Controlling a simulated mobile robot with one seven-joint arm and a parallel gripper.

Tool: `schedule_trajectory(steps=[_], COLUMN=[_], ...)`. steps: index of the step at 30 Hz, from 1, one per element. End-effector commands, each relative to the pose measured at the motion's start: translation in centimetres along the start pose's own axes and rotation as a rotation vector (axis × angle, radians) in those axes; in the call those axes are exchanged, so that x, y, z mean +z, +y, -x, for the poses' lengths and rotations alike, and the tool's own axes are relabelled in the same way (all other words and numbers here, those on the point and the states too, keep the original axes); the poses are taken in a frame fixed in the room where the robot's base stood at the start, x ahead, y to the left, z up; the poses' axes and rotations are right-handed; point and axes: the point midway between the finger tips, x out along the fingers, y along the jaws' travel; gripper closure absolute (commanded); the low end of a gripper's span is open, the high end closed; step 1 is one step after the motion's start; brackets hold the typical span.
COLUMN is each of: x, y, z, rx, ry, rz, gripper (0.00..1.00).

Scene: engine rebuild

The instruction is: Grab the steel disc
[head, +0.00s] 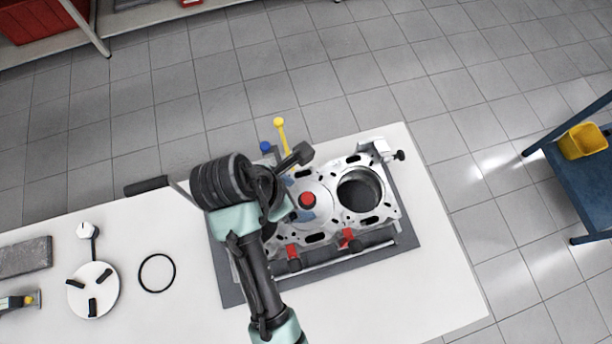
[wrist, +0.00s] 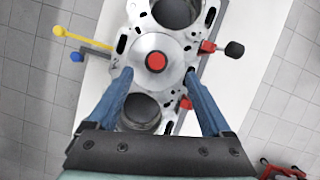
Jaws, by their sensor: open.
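The steel disc (wrist: 138,63) is a flat silver round with a red knob (wrist: 156,61) at its centre. It lies on the engine block (head: 384,205), between two open bores. In the head view the disc (head: 322,190) is partly hidden by my arm, and its red knob shows beside my gripper (head: 299,198). My gripper (wrist: 158,73) is open and empty. In the wrist view its two blue fingers point toward the disc, one tip on each side of its near part. I cannot tell the height of the tips above the disc.
Yellow and blue ball-ended levers (head: 279,123) and red clamps (head: 349,238) stand around the block. A black ring (head: 143,275) and a white round plate with black bars (head: 77,299) lie on the white table (head: 190,322) at left. A yellow bin (head: 582,142) is on a blue stand.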

Motion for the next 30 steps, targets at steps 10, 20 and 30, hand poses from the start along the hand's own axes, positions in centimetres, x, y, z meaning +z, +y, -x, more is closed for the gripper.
schedule_trajectory(steps=[10, 20, 30], x=[0.0, -0.4, -0.4], y=[0.1, 0.4, 0.4], z=[-3.3, -7.4, -8.1], rx=[0.002, 0.002, 0.005], ry=[0.0, 0.001, 0.0], rz=[-0.004, -0.005, -0.005], gripper=[0.16, 0.16, 0.18])
